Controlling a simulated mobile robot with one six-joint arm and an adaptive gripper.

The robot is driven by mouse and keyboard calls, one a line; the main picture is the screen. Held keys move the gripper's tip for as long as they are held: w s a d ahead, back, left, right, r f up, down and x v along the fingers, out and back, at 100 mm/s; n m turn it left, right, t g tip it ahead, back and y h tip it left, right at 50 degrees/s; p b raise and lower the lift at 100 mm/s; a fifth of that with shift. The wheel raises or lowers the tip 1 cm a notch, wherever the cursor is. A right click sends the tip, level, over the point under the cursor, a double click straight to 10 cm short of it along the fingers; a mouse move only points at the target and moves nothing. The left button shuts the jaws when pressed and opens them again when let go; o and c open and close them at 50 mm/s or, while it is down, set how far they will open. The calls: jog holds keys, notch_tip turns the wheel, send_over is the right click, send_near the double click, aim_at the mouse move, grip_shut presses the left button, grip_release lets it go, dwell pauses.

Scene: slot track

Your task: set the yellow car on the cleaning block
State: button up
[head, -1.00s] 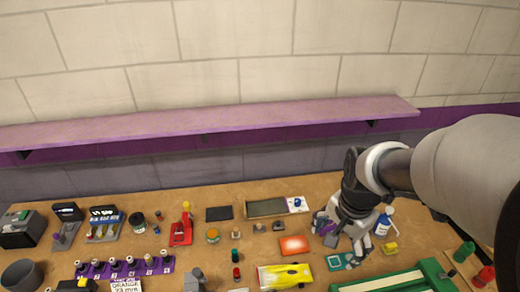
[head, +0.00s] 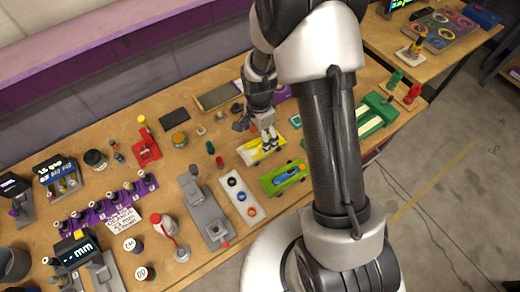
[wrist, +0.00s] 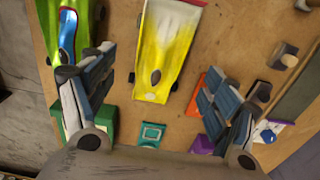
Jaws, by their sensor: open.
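The yellow car (head: 257,155) lies on the wooden bench, partly hidden by my gripper in the head view. In the wrist view the yellow car (wrist: 170,45) has a white front end and a small dark oval part on top. My gripper (head: 267,138) is over the car in the head view. In the wrist view my gripper (wrist: 160,75) is open and empty, with its fingers spread wide on either side of the car's near end, apart from it. I cannot tell for sure which block is the cleaning block.
A green car (head: 284,178) with a blue top lies beside the yellow car. A white strip with coloured rings (head: 240,200) and a grey stand (head: 203,207) are to the left. A green block (head: 376,114) and a teal square (wrist: 152,133) lie close by.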

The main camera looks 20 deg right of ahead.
aim_at(260, 145)
jog(key=f+b, duration=0.1)
jog(key=f, duration=0.5)
jog(key=shift+w+d+f+b, duration=0.15)
jog(key=shift+d+f+b, duration=0.05)
jog(key=shift+f+b, duration=0.2)
jog(key=shift+c, duration=0.4)
jog(key=c, duration=1.2)
